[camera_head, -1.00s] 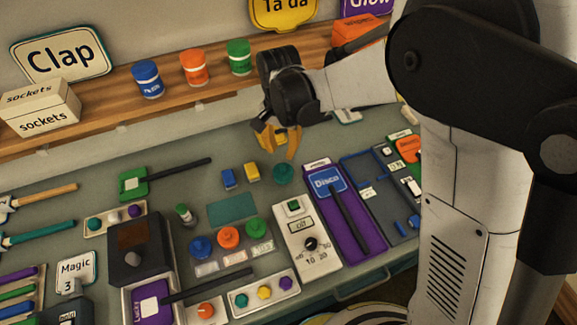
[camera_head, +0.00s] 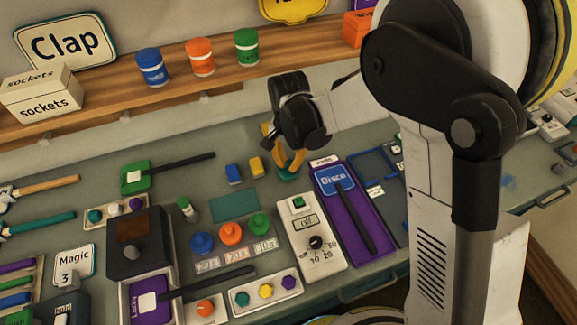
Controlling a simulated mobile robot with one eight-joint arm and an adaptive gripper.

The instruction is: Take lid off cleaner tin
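A small round teal tin (camera_head: 289,174), which I take to be the cleaner tin, stands on the grey bench behind the Disco paddle. Its label is too small to read, and its lid cannot be told apart from its body. My gripper (camera_head: 288,163) points down directly over it. The yellow fingers reach down to the tin's top and stand a little apart, one on each side. They hide much of the tin. Whether they press on it cannot be told.
Blue (camera_head: 233,174) and yellow (camera_head: 256,167) blocks stand just left of the tin. A white dial box (camera_head: 309,237) and a purple tray (camera_head: 366,229) with the Disco paddle (camera_head: 335,181) lie in front. A wooden shelf (camera_head: 110,107) with three tubs runs behind.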

